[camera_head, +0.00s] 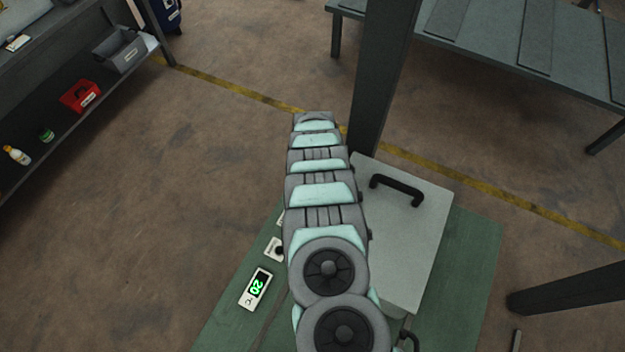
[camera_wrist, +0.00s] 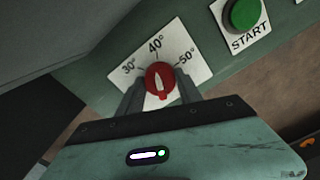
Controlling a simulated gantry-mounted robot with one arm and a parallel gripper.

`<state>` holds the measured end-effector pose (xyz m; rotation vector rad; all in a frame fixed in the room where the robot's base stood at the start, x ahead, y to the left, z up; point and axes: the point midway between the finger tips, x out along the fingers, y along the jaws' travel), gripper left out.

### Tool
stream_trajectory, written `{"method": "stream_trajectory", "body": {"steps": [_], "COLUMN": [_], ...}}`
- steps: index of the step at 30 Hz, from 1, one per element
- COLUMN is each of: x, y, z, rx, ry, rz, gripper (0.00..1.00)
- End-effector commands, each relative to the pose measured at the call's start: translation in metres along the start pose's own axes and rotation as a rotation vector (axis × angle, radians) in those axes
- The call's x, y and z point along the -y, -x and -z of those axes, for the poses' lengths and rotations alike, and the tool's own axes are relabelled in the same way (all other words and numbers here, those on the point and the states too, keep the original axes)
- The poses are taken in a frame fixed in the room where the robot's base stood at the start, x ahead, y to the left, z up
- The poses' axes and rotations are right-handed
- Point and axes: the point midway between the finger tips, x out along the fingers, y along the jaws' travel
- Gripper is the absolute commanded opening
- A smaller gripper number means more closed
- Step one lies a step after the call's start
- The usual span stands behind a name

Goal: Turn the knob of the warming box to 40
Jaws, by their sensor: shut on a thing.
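The red knob (camera_wrist: 153,72) sits on a white dial plate (camera_wrist: 188,61) marked 30°, 40° and 50°. Its white pointer mark runs roughly up and down in the wrist view, its narrow end toward the 40° side. My gripper (camera_wrist: 160,87) has one finger on each side of the knob and is shut on it. In the head view, my arm hides the knob and gripper. The warming box (camera_head: 430,235) is a pale grey box with a black handle (camera_head: 397,189). A small display (camera_head: 256,288) left of my arm shows a green 20.
A green START button (camera_wrist: 245,13) is right of the dial in the wrist view. A dark post (camera_head: 380,75) stands behind the box. A shelf (camera_head: 90,117) with a red box (camera_head: 80,96) is at the left, a table (camera_head: 480,50) at upper right.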

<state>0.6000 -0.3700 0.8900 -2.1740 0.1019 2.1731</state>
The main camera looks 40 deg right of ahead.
Motion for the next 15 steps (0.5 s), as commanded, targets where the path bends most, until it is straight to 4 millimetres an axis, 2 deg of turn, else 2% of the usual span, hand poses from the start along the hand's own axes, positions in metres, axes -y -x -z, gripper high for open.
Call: {"method": "stream_trajectory", "body": {"steps": [15], "x": [-0.0001], "y": [-0.0003], "z": [0.0001], "rx": [0.0], "ry": [-0.097], "rz": [-0.001], "gripper": [0.01]}}
